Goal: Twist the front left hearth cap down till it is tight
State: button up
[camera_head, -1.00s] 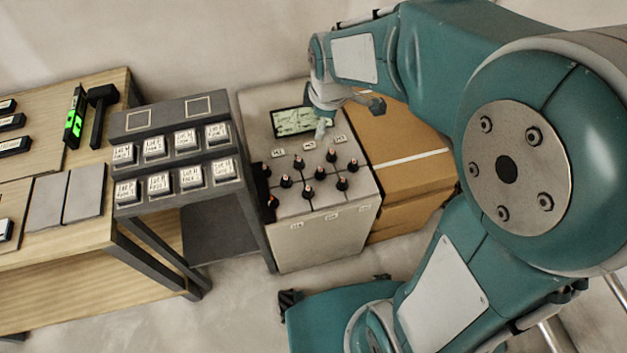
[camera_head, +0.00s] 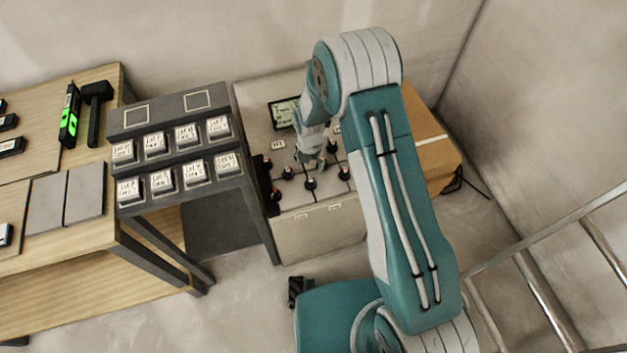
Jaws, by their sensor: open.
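The hearth (camera_head: 318,236) is a pale cabinet with a tiled top bearing several dark caps with copper-coloured tips. A cap at the front (camera_head: 310,183) stands upright towards the left of the top; another cap (camera_head: 287,173) is left of it and a third (camera_head: 344,174) right. I cannot tell for certain which is the front left one. My gripper (camera_head: 313,162) is open and points down over the tiles, just behind the front cap in the picture. Its fingertips are small, and contact with a cap cannot be made out. My arm hides the right part of the top.
A dark rack (camera_head: 146,127) with labelled blocks stands close left of the hearth. A wooden bench (camera_head: 85,240) with a green-lit level (camera_head: 69,115) and a mallet (camera_head: 96,100) is further left. A cardboard box (camera_head: 436,150) is at the right. A screen (camera_head: 283,114) is at the back.

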aim_at(310, 179)
notch_tip(310, 179, down, 10)
jog(key=shift+f, duration=0.25)
dwell(0.3)
grip_shut()
